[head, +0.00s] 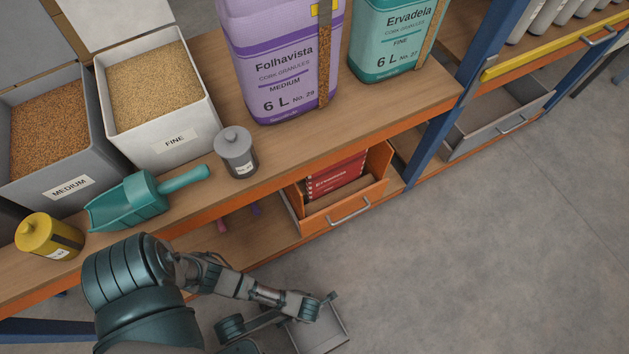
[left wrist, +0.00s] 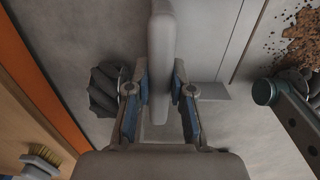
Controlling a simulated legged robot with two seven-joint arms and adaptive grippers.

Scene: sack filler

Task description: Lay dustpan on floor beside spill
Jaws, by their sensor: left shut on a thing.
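The dustpan (head: 322,332) is a grey tray low over the floor at the bottom of the head view, partly hidden by my arm. In the left wrist view my left gripper (left wrist: 160,88) is shut on the dustpan's pale grey handle (left wrist: 160,40), which stands between the two fingers. The spill (left wrist: 304,38) is a patch of brown granules on the floor at the upper right of the left wrist view, apart from the handle. I cannot tell whether the dustpan touches the floor. My right gripper is not in view.
The bench (head: 340,125) carries two bins, a teal scoop (head: 130,203), canisters and large sacks. An orange drawer (head: 340,205) sits open below it. The floor (head: 500,260) to the right is clear.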

